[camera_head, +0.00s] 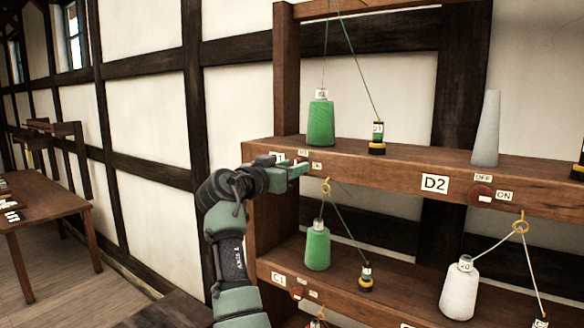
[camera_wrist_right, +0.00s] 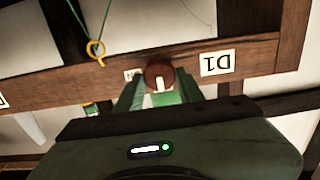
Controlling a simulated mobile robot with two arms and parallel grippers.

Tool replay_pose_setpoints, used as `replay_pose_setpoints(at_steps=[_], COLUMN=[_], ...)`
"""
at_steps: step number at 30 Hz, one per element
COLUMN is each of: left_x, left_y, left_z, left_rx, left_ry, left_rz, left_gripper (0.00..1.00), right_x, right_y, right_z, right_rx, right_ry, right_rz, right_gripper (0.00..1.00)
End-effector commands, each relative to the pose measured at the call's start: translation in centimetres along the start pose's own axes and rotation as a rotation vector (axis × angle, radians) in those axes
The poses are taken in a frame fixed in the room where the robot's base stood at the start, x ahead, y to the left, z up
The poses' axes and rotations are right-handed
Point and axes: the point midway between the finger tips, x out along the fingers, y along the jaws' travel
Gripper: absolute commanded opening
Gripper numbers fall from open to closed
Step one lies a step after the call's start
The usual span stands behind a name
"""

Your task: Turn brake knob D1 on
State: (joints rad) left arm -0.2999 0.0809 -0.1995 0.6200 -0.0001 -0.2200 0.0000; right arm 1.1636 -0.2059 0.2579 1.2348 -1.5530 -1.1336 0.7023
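The brake knob D1 (camera_wrist_right: 158,72) is a round red-brown knob with a white bar, on the front edge of the upper shelf. Its D1 label (camera_wrist_right: 217,63) appears upside down in the right wrist view. My right gripper (camera_head: 297,169) is at the left end of this shelf in the head view. In the wrist view its green fingers (camera_wrist_right: 160,88) stand on either side of the knob, apart from each other. I cannot tell whether they touch it. A small white plate (camera_wrist_right: 131,75) beside the knob is partly hidden by a finger. My left gripper is not in view.
The upper shelf (camera_head: 400,168) holds a green cone (camera_head: 320,122), a small bobbin (camera_head: 377,140) and a grey cone (camera_head: 487,130). Knob D2 (camera_head: 481,196) is further right. A yellow ring (camera_head: 326,187) with green thread hangs under the shelf. A side table (camera_head: 45,208) stands at left.

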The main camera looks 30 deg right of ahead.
Motion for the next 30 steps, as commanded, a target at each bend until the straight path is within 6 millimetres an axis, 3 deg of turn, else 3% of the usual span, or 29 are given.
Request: replay_pose_setpoints(at_steps=[1,2,14,30], left_x=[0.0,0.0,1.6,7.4], left_y=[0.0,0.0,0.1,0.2], left_z=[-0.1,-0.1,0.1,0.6], left_rx=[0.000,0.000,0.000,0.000], left_ry=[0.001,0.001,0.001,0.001], left_rz=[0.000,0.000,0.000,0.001], left_gripper=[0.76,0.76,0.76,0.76], right_x=[0.0,0.0,0.0,0.0], right_y=[-0.1,-0.1,0.0,0.3], right_z=[0.0,0.0,0.2,0.2], right_rx=[0.000,0.000,0.068,0.520], right_ry=[0.001,0.001,0.004,0.005], right_rz=[-0.002,-0.002,0.000,-0.001], right_gripper=[0.08,0.00,0.00,0.00])
